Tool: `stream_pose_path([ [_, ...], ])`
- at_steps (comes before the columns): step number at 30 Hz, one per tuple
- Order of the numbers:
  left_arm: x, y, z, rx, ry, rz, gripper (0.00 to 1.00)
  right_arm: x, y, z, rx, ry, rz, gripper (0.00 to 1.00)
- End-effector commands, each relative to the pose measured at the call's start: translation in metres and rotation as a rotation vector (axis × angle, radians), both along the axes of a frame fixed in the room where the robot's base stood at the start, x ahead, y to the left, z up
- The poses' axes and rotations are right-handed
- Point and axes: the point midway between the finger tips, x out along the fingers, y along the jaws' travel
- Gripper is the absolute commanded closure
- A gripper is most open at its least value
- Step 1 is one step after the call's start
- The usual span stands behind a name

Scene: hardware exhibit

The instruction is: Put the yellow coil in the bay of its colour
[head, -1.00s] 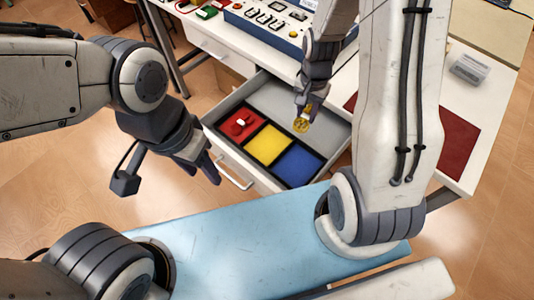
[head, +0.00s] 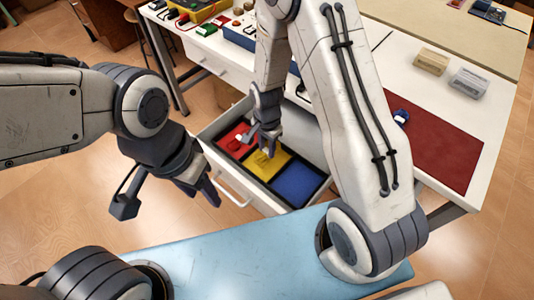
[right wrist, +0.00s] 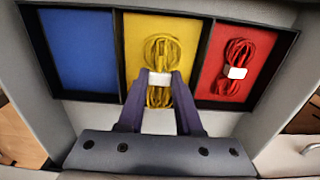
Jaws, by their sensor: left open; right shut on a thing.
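The yellow coil (right wrist: 161,50) has a white band and is between the fingers of my right gripper (right wrist: 158,80), which is shut on it. In the right wrist view the coil is over the yellow bay (right wrist: 194,30); I cannot tell whether it touches the bay floor. In the head view my right gripper (head: 264,148) is at the yellow bay (head: 277,181), and the coil is hard to make out there. The red bay lies to one side with a red coil (right wrist: 236,65) in it. The blue bay (right wrist: 80,50) is empty. My left gripper (head: 205,190) is open and empty, left of the drawer.
The bays sit in an open drawer (head: 317,147) under the white table. Thin black dividers separate the bays.

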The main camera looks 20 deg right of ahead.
Motion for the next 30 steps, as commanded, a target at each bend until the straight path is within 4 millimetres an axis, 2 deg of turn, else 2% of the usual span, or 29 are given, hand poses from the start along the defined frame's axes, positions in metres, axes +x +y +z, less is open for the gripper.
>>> stream_pose_path([
  [3, 0.000, 0.000, -0.001, 0.000, 0.000, 0.000, 0.50, -0.002, 0.000, -0.020, -0.001, 0.005, 0.000, 1.00],
  [7, 0.000, 0.000, 0.000, 0.000, 0.000, 0.000, 0.50, -0.001, -0.001, -0.034, -0.001, 0.004, 0.000, 1.00],
  [20, 0.000, 0.000, -0.004, 0.000, 0.000, 0.000, 0.50, 0.000, -0.001, -0.041, -0.001, 0.001, 0.000, 1.00],
  [21, 0.000, 0.000, -0.003, 0.000, 0.000, 0.000, 0.50, 0.000, -0.001, -0.039, 0.000, 0.000, 0.000, 0.51],
  [22, 0.000, 0.000, -0.003, 0.000, 0.000, 0.000, 0.50, 0.000, -0.001, -0.039, -0.001, 0.001, 0.000, 0.39],
  [23, 0.000, 0.000, -0.003, 0.000, 0.000, 0.000, 0.50, 0.000, -0.001, -0.039, -0.001, 0.001, 0.000, 0.36],
  [30, 0.000, 0.000, -0.003, 0.000, 0.000, 0.000, 0.50, 0.000, -0.001, -0.039, -0.001, 0.001, 0.000, 0.36],
])
